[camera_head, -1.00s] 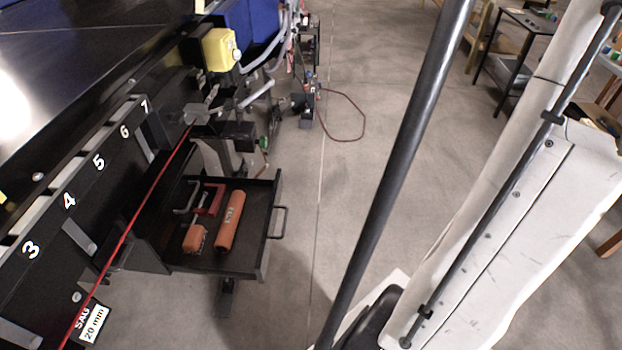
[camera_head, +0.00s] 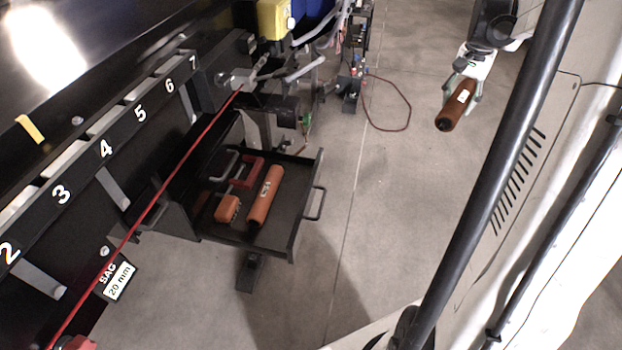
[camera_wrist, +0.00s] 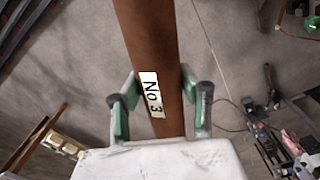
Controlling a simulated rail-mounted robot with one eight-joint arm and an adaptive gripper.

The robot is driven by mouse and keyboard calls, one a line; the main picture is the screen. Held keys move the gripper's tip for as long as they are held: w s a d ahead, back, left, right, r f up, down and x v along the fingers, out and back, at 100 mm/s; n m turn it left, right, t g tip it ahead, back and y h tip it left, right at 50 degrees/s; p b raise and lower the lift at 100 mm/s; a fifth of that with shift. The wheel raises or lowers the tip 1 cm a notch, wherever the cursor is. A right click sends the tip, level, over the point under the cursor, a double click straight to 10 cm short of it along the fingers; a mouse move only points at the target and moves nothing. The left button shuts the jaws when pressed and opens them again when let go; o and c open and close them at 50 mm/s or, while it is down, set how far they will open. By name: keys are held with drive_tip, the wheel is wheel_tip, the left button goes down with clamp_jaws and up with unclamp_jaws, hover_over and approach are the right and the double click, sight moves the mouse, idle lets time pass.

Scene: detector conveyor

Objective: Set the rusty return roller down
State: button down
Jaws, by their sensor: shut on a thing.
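My gripper (camera_head: 468,86) is at the upper right of the head view, shut on the rusty return roller (camera_head: 455,106). The roller is a brown cylinder with a white label, held in the air above the floor and tilted. In the wrist view the roller (camera_wrist: 150,45) runs up from between the green-padded fingers (camera_wrist: 157,105), and its label reads "No 3". An orange roller (camera_head: 264,198) with a label lies in the open black drawer tray (camera_head: 282,232), left of my gripper and well apart from it.
The tray also holds a red clamp-like tool (camera_head: 247,170) and an orange block (camera_head: 228,208). A numbered black conveyor frame (camera_head: 120,130) with a red cord (camera_head: 150,205) runs along the left. A dark red cable (camera_head: 405,105) lies on the floor. Floor right of the tray is clear.

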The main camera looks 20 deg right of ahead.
drive_tip(key=w+a+f+n+b, duration=0.1)
drive_tip(key=w+a+f, duration=0.55)
drive_tip(key=a, duration=0.35)
drive_tip(key=n+b, duration=0.4)
hover_over(291, 205)
wheel_tip(291, 205, down, 14)
drive_tip(key=shift+f+b, duration=0.15)
drive_tip(key=shift+b, duration=0.25)
drive_tip(key=shift+f+b, duration=3.75)
drive_tip(key=shift+f, duration=0.8)
drive_tip(key=c, duration=1.1)
unclamp_jaws()
drive_tip(key=shift+o, duration=0.2)
